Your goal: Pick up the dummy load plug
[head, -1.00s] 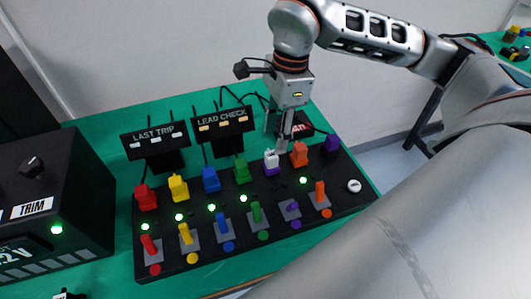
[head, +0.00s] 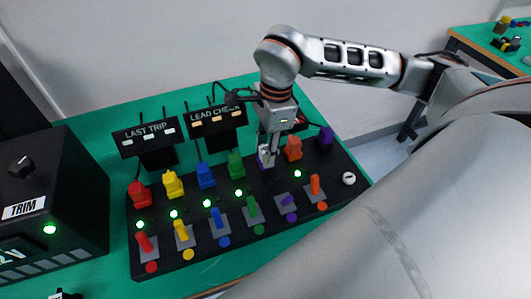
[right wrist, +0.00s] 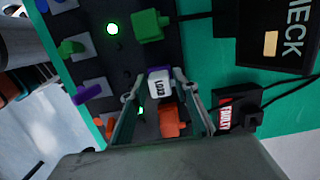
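The dummy load plug is a white block marked LOAD (right wrist: 160,86). It sits on a purple base in the back row of the black panel (head: 328,190), between the green plug (head: 236,163) and the orange plug (head: 293,148). My right gripper (head: 267,157) is down at the white plug and partly hides it in the head view. In the right wrist view its two fingers (right wrist: 155,87) stand apart on either side of the white plug, with visible gaps. The orange plug also shows between the fingers, nearer the palm. My left gripper is not in view.
Red, yellow and blue plugs (head: 205,175) stand in the same row, and a purple one (head: 325,136) at its right end. Coloured switches line the front. LAST TRIP (head: 145,135) and LEAD CHECK (head: 216,116) signs stand behind. A black TRIM box (head: 80,190) is at left.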

